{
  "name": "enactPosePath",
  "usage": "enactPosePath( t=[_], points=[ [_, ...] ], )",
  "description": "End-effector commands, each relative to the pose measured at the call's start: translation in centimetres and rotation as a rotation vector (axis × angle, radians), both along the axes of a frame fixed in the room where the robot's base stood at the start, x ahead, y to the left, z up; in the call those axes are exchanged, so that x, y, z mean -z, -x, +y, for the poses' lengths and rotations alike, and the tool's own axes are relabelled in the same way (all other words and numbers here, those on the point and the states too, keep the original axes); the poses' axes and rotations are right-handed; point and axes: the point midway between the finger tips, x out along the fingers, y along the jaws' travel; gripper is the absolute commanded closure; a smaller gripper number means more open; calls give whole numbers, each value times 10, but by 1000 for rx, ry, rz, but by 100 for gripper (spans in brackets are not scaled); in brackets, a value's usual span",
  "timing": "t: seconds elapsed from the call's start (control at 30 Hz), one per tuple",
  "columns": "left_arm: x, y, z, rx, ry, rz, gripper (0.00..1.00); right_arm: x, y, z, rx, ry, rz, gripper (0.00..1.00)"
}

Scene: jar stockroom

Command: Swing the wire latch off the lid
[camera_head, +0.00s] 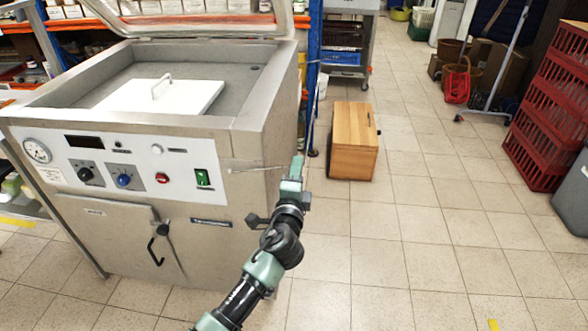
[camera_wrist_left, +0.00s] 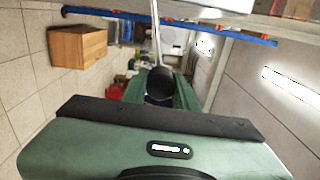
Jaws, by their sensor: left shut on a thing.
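A thin metal wire (camera_head: 258,168), which looks like the wire latch, sticks out sideways by the upper right front corner of the steel machine (camera_head: 262,132). My left gripper (camera_head: 296,168) is shut on its outer end, beside the machine's right side. In the left wrist view the wire (camera_wrist_left: 156,35) runs up and away from between the green fingers (camera_wrist_left: 160,88), where a dark round end sits. The machine's framed clear lid (camera_head: 200,27) stands raised at the back. A white plate (camera_head: 165,98) with a handle lies in the open chamber. My right gripper is out of view.
A wooden cabinet (camera_head: 353,142) stands on the floor right of the machine, behind my gripper. Red crates (camera_head: 548,120) are stacked at the far right. The tiled floor (camera_head: 420,220) between is clear. A blue rack post (camera_head: 314,70) rises behind the machine.

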Motion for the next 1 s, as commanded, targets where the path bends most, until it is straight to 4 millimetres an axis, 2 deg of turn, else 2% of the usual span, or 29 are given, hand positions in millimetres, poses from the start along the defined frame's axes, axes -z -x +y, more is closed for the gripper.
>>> enactPosePath(
  t=[0.5,0.53,0.6,0.87,1.0],
  points=[
    [6,0,-1,0,-22,3,100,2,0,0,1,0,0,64],
    [6,0,-1,0,-22,3,63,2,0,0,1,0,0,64],
    [6,0,-1,0,-21,3,50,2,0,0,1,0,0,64],
    [4,0,0,0,-19,0,50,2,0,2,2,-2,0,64],
    [5,8,0,0,-18,1,50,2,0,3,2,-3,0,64]
  ],
)
